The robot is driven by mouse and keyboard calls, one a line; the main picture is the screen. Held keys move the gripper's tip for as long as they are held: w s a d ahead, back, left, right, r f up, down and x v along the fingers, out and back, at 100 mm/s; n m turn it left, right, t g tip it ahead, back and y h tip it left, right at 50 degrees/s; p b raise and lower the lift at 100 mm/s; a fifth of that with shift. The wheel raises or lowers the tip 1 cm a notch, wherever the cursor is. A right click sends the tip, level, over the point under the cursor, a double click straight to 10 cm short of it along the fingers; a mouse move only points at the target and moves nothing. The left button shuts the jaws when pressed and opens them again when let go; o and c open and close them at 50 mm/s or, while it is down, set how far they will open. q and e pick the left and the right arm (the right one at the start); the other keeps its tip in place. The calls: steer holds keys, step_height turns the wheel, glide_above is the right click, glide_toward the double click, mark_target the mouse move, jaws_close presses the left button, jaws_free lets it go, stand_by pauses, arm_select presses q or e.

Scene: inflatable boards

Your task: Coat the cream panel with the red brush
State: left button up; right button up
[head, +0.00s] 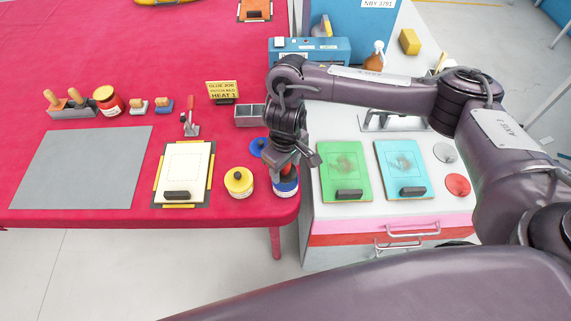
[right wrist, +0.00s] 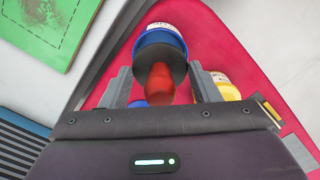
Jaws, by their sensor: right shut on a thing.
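The cream panel (head: 184,166) lies flat on a dark mat with yellow strips near the table's front edge, a black block on its near end. My right gripper (head: 286,168) is over the blue-banded pot (head: 285,188), right of the panel. In the right wrist view my gripper (right wrist: 165,88) is shut on the red brush (right wrist: 161,84), whose red handle shows between the fingers. The handle stands out of the dark mouth of the blue-banded pot (right wrist: 165,36); the bristles are hidden. My left gripper is not in view.
A yellow pot (head: 239,182) stands between panel and blue-banded pot. A blue lid (head: 257,147) lies behind. A red-handled metal tool (head: 190,124) is behind the panel. Green (head: 344,170) and cyan (head: 402,170) panels lie on the white cabinet. A grey sheet (head: 80,167) lies left.

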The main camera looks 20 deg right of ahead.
steer(key=shift+s+f+p, duration=0.1)
steer(key=shift+s+p, duration=0.05)
steer(key=shift+p, duration=0.25)
stand_by(1.5)
step_height(320, 180, up, 7)
steer(key=p, duration=0.8)
stand_by(0.8)
steer(key=shift+w, duration=0.3)
steer(key=d+r+m+b, duration=0.5)
steer(key=r+b, duration=0.2)
steer(key=b, duration=0.4)
steer(key=shift+w+d+r+m+b, duration=0.15)
steer(key=shift+d+r+m+b, duration=0.15)
steer(key=shift+m+b, duration=0.1)
